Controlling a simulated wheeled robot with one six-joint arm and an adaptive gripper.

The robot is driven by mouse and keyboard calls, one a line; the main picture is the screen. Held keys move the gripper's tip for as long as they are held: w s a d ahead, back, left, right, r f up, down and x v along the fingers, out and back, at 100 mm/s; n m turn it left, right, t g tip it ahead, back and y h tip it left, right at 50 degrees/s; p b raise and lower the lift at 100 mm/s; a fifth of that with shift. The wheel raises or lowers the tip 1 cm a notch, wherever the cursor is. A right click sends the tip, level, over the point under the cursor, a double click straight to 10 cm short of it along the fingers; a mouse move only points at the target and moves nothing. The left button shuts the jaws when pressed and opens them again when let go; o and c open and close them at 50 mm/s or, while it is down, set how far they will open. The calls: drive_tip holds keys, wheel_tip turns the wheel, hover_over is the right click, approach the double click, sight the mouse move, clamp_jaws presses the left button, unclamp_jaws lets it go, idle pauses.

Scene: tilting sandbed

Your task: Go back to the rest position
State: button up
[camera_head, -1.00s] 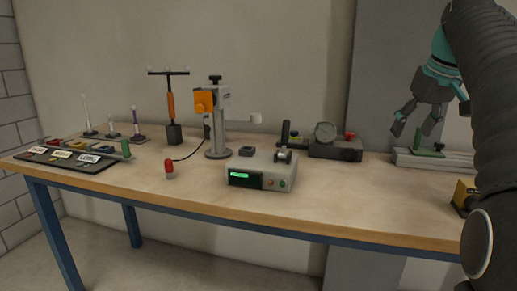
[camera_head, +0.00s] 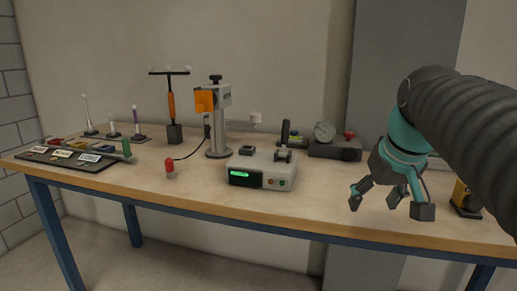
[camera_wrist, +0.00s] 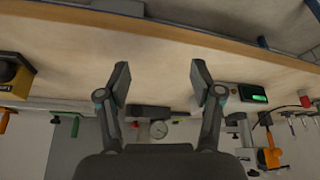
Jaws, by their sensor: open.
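My gripper (camera_head: 388,207) hangs above the right front part of the wooden table, at the end of my dark arm in the head view. Its fingers are spread apart with nothing between them. In the wrist view, my gripper (camera_wrist: 161,85) shows two open fingers, one at each side, over bare tabletop. No object touches the fingers.
The workbench (camera_head: 225,198) carries a grey box with a green display (camera_head: 262,170), a stand with an orange part (camera_head: 216,110), a dial gauge fixture (camera_head: 335,145) and a label tray (camera_head: 70,158). A yellow-black block (camera_head: 464,198) sits right of my gripper.

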drive_tip(key=s+a+f, duration=0.2)
drive_tip(key=s+f, duration=0.4)
drive_tip(key=f, duration=0.2)
drive_tip(key=s+a+f, duration=0.3)
drive_tip(key=s+f, duration=0.4)
drive_tip(key=f, duration=0.2)
drive_tip(key=shift+a+f+t, duration=0.2)
drive_tip(key=shift+a+t, duration=0.05)
drive_tip(key=shift+t, duration=0.05)
